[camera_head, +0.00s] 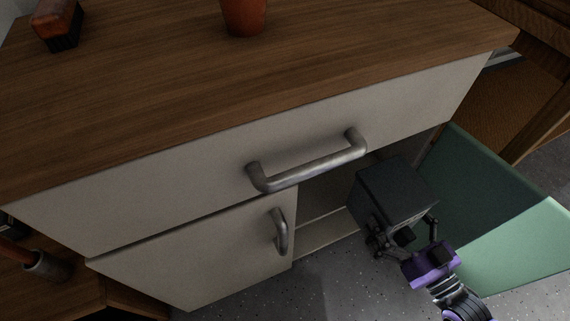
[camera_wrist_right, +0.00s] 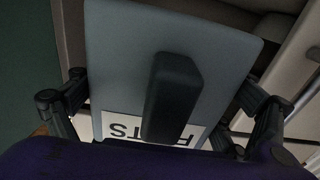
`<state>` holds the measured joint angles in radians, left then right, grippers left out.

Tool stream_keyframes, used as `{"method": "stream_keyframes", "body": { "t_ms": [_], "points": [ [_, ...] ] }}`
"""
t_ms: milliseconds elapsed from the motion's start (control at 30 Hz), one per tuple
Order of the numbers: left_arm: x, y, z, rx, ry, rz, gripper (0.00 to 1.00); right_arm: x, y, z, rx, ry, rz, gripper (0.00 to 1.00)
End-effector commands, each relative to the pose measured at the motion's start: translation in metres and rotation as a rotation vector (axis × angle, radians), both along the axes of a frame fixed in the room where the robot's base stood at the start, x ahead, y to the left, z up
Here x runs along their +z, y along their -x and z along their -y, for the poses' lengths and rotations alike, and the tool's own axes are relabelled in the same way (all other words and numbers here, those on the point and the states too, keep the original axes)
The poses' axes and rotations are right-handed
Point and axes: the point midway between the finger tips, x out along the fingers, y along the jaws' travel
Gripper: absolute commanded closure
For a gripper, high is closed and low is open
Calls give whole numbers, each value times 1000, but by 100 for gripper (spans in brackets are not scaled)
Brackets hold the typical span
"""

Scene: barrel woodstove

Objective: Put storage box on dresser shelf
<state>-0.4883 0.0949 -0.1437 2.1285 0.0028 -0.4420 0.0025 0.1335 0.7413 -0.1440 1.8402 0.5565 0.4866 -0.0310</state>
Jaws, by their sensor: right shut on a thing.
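The storage box (camera_head: 393,192) is a dark grey box at the open right side of the dresser (camera_head: 150,205). My right gripper (camera_head: 405,238) is shut on it from the front. In the right wrist view the box (camera_wrist_right: 120,45) shows a grey face with a black handle block and a label with upside-down letters, between the two fingers of my gripper (camera_wrist_right: 160,110). The dresser shelf (camera_head: 325,203) shows inside the opening, just left of the box, and is partly hidden. My left gripper is not in view.
The green door (camera_head: 500,215) stands open on the right. A drawer handle (camera_head: 310,165) juts out above the opening. The left cupboard door (camera_head: 215,265) is closed.

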Motion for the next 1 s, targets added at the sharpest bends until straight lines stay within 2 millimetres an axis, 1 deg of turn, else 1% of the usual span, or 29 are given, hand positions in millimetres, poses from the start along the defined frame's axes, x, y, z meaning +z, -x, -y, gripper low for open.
{"method": "stream_keyframes", "body": {
  "t_ms": [167, 267, 367, 800, 900, 1000],
  "points": [
    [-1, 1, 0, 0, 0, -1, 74, 1, -2, -1, 0, -1, 3, 47],
    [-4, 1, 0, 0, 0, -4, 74, 1, -13, -5, 0, -1, 5, 47],
    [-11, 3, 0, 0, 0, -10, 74, 1, -35, -13, 1, -4, 8, 47],
    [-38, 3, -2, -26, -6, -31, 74, -1, -144, -53, 0, -4, 5, 47],
    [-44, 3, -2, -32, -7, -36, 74, -1, -166, -61, 0, -4, 5, 47],
    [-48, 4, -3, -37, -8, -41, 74, 0, -185, -67, -1, -3, 5, 47]
  ]
}}
